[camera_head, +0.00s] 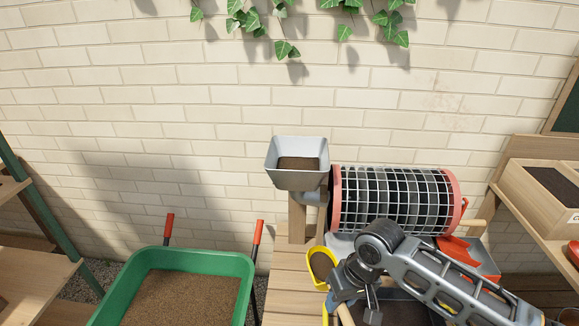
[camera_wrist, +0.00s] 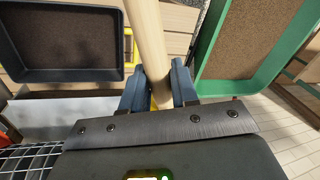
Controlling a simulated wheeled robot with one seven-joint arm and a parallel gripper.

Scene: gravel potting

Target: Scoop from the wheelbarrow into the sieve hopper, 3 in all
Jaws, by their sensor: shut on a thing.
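My gripper (camera_head: 343,297) is shut on the wooden handle (camera_wrist: 148,40) of a yellow scoop (camera_head: 322,263); the handle passes between the blue fingers in the wrist view (camera_wrist: 160,88). The scoop's bowl shows brown material inside and is just below and right of the hopper in the head view. The wrist view hides the bowl. The grey sieve hopper (camera_head: 296,180) has brown gravel in it. The green wheelbarrow (camera_head: 190,258), holding brown gravel, stands at lower left and also shows at right in the wrist view (camera_wrist: 235,90).
The mesh sieve drum (camera_head: 395,200) with red end rings lies right of the hopper. A dark tray (camera_wrist: 65,75) with brown material is on the wooden bench (camera_head: 285,290). Wooden shelves stand at both sides, and a brick wall is behind.

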